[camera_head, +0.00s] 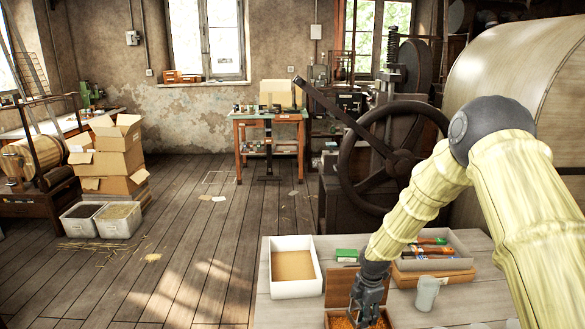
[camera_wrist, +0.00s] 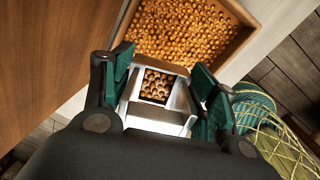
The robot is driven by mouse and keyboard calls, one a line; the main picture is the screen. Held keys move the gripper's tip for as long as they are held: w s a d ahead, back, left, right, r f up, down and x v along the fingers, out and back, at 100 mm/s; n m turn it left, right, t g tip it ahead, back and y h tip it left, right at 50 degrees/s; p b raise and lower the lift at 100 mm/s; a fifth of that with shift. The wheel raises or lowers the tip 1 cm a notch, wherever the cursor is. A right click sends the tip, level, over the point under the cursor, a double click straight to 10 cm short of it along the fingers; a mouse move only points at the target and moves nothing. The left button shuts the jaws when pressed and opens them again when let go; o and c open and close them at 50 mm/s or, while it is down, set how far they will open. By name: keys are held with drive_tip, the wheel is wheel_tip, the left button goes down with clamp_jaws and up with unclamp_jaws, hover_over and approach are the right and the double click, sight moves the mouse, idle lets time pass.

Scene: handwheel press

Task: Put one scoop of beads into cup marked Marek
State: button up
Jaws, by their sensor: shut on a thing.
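My gripper (camera_head: 368,305) is over the wooden bead box at the front of the table in the head view. In the wrist view my gripper (camera_wrist: 162,72) has its green pads shut on a light metal scoop (camera_wrist: 158,114). Brown beads (camera_wrist: 158,86) show inside the scoop. The wooden box holds many orange beads (camera_wrist: 185,35); they also show under my gripper in the head view (camera_head: 343,322). Whether the scoop touches the beads in the box, I cannot tell. A pale grey cup (camera_head: 427,294) stands to the right of my gripper. No name is readable on it.
A white open box (camera_head: 296,288) stands left on the table. A small green box (camera_head: 347,255) lies behind my gripper. A tray of coloured-handled tools (camera_head: 462,247) sits behind the cup. A raised brown lid or panel (camera_head: 339,284) is close beside my gripper. A handwheel press (camera_head: 385,155) stands beyond.

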drive_tip(key=s+a+m, duration=0.2)
drive_tip(key=s+m, duration=0.7)
drive_tip(key=m, duration=0.1)
drive_tip(key=s+a+m+g+h, duration=0.1)
drive_tip(key=s+a+m, duration=0.1)
drive_tip(key=s+m, duration=0.8)
drive_tip(key=shift+a+m, duration=0.25)
drive_tip(key=shift+m, duration=0.55)
